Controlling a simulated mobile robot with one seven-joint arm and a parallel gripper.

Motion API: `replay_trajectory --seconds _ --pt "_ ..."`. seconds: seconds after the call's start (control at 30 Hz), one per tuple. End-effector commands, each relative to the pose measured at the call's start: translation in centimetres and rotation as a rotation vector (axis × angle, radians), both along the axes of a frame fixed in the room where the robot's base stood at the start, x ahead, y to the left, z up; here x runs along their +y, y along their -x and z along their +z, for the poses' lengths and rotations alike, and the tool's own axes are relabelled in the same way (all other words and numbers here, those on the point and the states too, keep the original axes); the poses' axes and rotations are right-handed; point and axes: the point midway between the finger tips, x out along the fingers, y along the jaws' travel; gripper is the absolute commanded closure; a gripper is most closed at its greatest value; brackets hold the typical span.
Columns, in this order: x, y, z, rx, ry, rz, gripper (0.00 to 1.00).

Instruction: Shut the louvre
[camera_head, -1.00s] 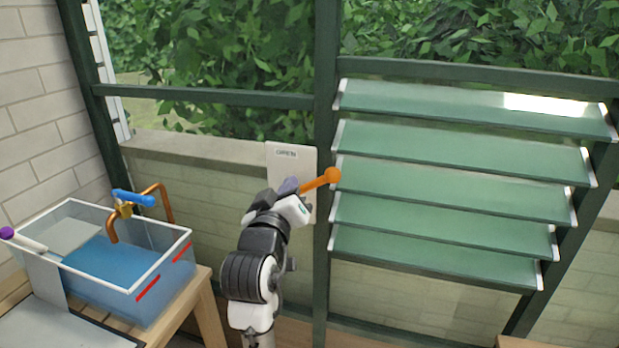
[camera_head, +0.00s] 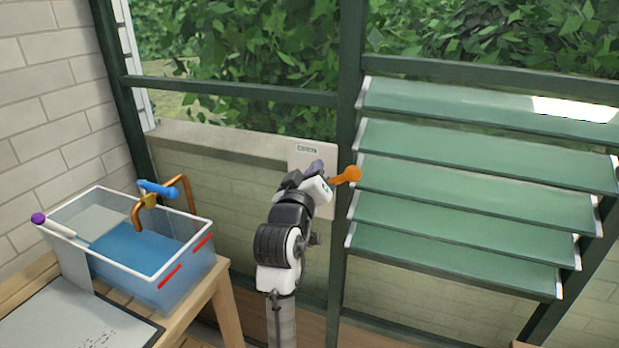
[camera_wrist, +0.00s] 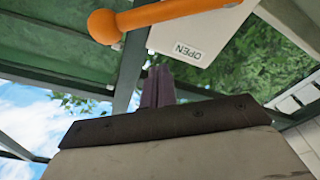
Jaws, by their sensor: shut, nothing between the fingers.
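The louvre (camera_head: 470,183) is a stack of several green slats in a dark green frame on the right of the head view. Its slats are tilted, with gaps between them. An orange lever with a ball end (camera_head: 351,174) sticks out to the right from a white plate (camera_head: 303,151) left of the slats. My wrist hides the lever's base in the head view.
A clear tank (camera_head: 185,262) of blue water stands on a wooden bench at the left, with a copper pipe and blue-handled tap (camera_head: 158,189). A low brick wall runs under the window. A green post (camera_head: 347,130) stands close right of my gripper.

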Motion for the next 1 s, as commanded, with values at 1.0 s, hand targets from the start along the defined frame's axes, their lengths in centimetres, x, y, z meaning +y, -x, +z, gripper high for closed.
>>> replay_trajectory --seconds 1.0 --pt "-2.7 -1.8 -2.9 -0.002 -0.004 0.000 1.00"
